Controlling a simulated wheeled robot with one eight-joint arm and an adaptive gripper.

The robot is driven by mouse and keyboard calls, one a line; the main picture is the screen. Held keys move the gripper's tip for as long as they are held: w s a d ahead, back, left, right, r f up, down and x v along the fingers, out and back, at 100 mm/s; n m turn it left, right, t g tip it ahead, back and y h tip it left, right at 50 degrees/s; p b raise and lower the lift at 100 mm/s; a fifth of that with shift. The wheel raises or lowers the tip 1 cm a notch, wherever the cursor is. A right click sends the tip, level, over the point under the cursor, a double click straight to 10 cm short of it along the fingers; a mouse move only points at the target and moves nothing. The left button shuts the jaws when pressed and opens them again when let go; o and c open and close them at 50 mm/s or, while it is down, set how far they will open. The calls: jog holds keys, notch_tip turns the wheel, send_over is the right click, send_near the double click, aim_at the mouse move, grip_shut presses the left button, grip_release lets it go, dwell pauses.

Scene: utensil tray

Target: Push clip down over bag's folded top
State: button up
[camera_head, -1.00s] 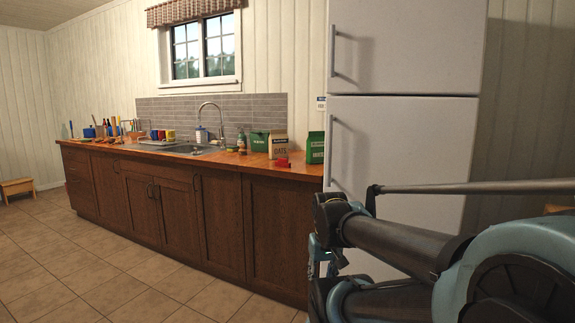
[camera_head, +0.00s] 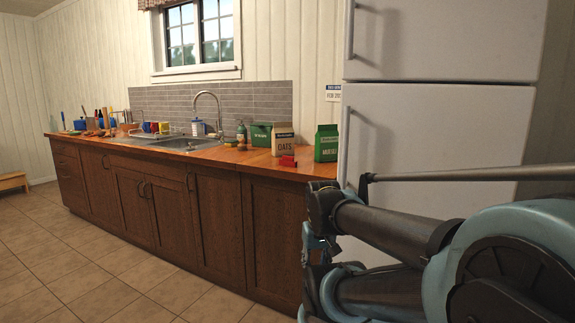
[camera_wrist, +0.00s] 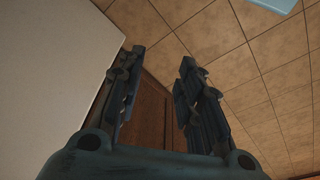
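A small red object (camera_head: 288,161), which looks like the clip, lies on the wooden counter in front of a tan-and-dark bag marked OATS (camera_head: 284,142). A green bag (camera_head: 326,144) stands upright to the right of it, by the fridge. Neither bag's top shows clearly enough to tell how it is folded. My gripper (camera_wrist: 162,56) is open and empty in the wrist view, with its two dark fingers apart. It is over the floor in front of the cabinets, away from the clip and bags.
A green box (camera_head: 260,134) and a bottle (camera_head: 241,132) stand left of the oats bag, near the sink (camera_head: 180,145). The white fridge (camera_head: 430,125) stands at the right end of the counter (camera_head: 225,157).

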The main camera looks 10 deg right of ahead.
jog(key=o, duration=0.8)
jog(key=shift+s+d+r, duration=0.1)
jog(key=shift+s+r, duration=0.2)
jog(key=shift+c, duration=0.2)
jog(key=o, duration=0.8)
jog(key=shift+w+d+r+n+h, duration=0.3)
jog(key=shift+w+n, duration=0.1)
jog(key=shift+w, duration=0.1)
jog(key=shift+w+d+r+n+h, duration=0.2)
jog(key=shift+w+d+r+n, duration=0.1)
jog(key=shift+w+n, duration=0.15)
jog(key=w+d+r+n+h, duration=0.2)
jog(key=w+d+r+n, duration=0.15)
jog(key=w, duration=0.25)
jog(key=n+t+h, duration=0.9)
jog(key=n+t, duration=0.3)
jog(key=n, duration=1.1)
send_near(287, 157)
jog(key=x, duration=0.5)
jog(key=shift+w+d+f, duration=0.1)
jog(key=shift+w, duration=0.1)
jog(key=shift+x, duration=2.65)
